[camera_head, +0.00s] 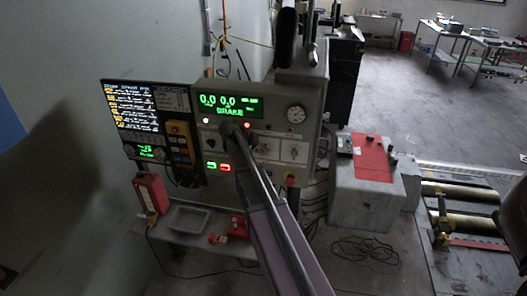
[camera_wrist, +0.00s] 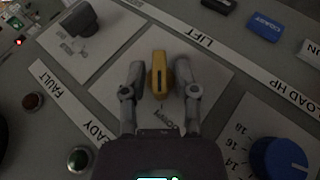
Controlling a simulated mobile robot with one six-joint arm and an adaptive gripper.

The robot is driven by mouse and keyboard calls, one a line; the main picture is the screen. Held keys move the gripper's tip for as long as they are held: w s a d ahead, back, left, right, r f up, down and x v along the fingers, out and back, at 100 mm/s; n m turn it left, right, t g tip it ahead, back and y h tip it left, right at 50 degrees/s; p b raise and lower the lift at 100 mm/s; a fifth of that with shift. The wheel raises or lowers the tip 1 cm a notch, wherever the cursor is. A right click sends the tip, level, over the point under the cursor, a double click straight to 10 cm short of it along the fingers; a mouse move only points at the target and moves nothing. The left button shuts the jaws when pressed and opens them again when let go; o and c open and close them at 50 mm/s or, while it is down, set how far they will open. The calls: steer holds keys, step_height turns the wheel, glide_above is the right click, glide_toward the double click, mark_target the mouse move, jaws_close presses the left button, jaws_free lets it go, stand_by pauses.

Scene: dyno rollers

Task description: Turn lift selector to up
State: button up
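The lift selector (camera_wrist: 159,77) is a yellow knob on a pale plate in the wrist view. A LIFT label (camera_wrist: 194,36) is on its upper right side, and lettering that seems to read DOWN is partly hidden by my gripper. My gripper (camera_wrist: 159,66) has one finger on each side of the knob, with narrow gaps showing, so it looks open around it. In the head view my gripper (camera_head: 232,130) is at the control panel (camera_head: 275,100), below the green BRAKE display (camera_head: 229,107), and the selector is hidden there.
A grey cabinet with a red top (camera_head: 371,157) stands right of the panel.

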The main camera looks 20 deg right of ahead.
jaws_close()
